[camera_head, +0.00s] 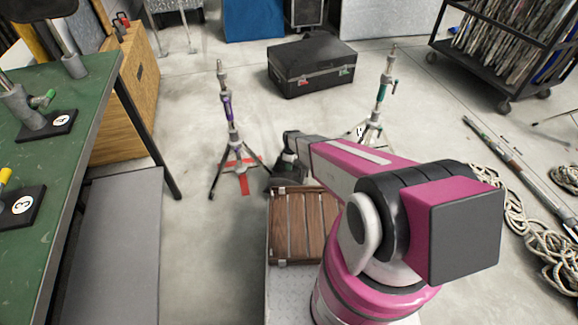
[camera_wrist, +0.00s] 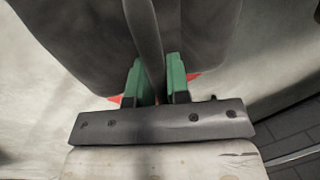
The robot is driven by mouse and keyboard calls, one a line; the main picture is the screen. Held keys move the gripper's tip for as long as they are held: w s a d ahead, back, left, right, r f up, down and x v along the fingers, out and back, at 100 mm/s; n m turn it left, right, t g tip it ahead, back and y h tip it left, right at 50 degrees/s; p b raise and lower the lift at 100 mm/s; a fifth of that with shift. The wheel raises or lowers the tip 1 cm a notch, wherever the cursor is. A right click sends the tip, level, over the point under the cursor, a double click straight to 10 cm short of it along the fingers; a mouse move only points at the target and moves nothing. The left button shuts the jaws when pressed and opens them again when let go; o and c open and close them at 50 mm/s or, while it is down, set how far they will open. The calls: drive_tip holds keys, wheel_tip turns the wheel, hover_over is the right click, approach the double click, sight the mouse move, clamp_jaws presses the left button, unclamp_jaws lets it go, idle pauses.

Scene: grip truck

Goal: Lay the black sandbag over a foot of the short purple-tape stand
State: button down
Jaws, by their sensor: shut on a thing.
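The short purple-tape stand (camera_head: 229,112) stands upright on the concrete floor, its legs spread over a red tape mark (camera_head: 242,178). My gripper (camera_wrist: 160,82) is shut on the strap of the black sandbag (camera_wrist: 75,40), and dark bag halves fill both sides of the wrist view. In the head view the sandbag (camera_head: 284,180) shows low beside the stand's right foot, partly hidden by my arm. Red tape shows under the bag in the wrist view. I cannot tell whether the bag touches the foot or the floor.
A teal-tape stand (camera_head: 380,95) stands to the right. A black case (camera_head: 311,66) lies behind. A slatted wooden crate (camera_head: 300,225) is in front of the stand. A green table (camera_head: 75,100) is at left, ropes (camera_head: 510,215) at right. Floor left of the stand is clear.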

drive_tip(key=shift+f, duration=1.15)
drive_tip(key=c, duration=1)
unclamp_jaws()
drive_tip(key=shift+f, duration=0.2)
drive_tip(key=r, duration=0.3)
drive_tip(key=w+r, duration=0.1)
drive_tip(key=r, duration=0.3)
drive_tip(key=w+r, duration=0.1)
drive_tip(key=r, duration=0.2)
drive_tip(key=shift+d+r, duration=0.3)
drive_tip(key=shift+r, duration=0.1)
drive_tip(key=s+d+r+m, duration=0.5)
drive_tip(key=s+r, duration=0.1)
drive_tip(key=r, duration=0.4)
drive_tip(key=s+d+r+m+t, duration=0.1)
drive_tip(key=s+d+r+m, duration=0.3)
drive_tip(key=r, duration=0.6)
drive_tip(key=s+d+r+m+t, duration=0.1)
drive_tip(key=s+d+r+m, duration=0.4)
drive_tip(key=r, duration=0.5)
drive_tip(key=shift+s+d+m+h, duration=0.15)
drive_tip(key=shift+s+d, duration=0.45)
drive_tip(key=shift+s, duration=0.3)
drive_tip(key=shift+s+d+m+h, duration=0.15)
drive_tip(key=shift+s+d, duration=0.4)
drive_tip(key=shift+s, duration=0.35)
